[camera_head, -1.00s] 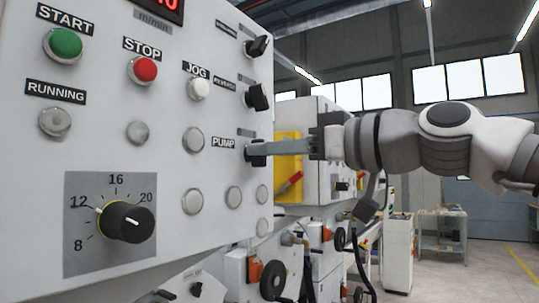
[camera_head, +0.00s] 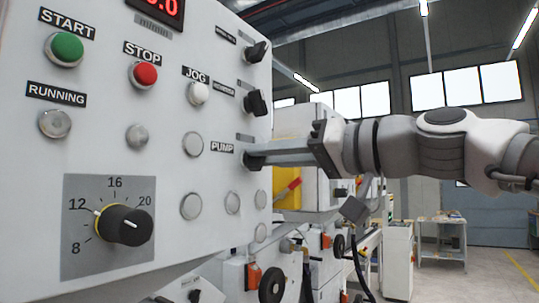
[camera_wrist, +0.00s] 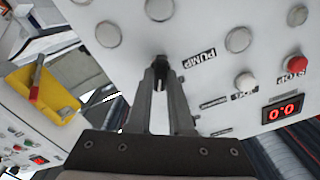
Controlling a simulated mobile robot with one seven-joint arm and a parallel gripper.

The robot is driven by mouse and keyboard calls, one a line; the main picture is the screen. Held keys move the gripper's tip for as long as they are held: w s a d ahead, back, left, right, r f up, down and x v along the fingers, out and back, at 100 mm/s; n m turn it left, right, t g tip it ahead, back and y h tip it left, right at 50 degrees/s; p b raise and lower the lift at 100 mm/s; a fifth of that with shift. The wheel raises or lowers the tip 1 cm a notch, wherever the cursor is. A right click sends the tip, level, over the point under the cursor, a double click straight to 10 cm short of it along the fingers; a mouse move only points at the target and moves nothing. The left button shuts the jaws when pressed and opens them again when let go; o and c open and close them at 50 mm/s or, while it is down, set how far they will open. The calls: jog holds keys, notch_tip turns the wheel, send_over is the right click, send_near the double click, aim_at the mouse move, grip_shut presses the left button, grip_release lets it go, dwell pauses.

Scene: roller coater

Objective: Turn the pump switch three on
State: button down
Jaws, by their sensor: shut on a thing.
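The pump switch three (camera_head: 251,161) is a small black knob beside the PUMP label, third down in the right column of the white control panel (camera_head: 110,150). My gripper (camera_head: 262,159) reaches in from the right, its fingers shut on this knob. In the wrist view the two grey fingers (camera_wrist: 160,80) close around the black knob (camera_wrist: 159,61), next to the PUMP label. The fingers hide most of the knob, so its exact angle cannot be told. Two more black knobs, an upper one (camera_head: 257,51) and a middle one (camera_head: 257,102), sit above it.
The panel also has a green START button (camera_head: 66,49), a red STOP button (camera_head: 143,74), a white JOG button (camera_head: 198,93) and a speed dial (camera_head: 124,225). A yellow box with a red lever (camera_head: 288,187) stands behind the fingers. Open floor lies far right.

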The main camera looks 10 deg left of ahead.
dwell(0.3)
jog(key=c, duration=0.8)
grip_release()
jog(key=b+v, duration=0.2)
jog(key=v, duration=1.5)
jog(key=shift+s+d, duration=0.15)
jog(key=shift+d, duration=0.05)
jog(key=shift+f, duration=0.1)
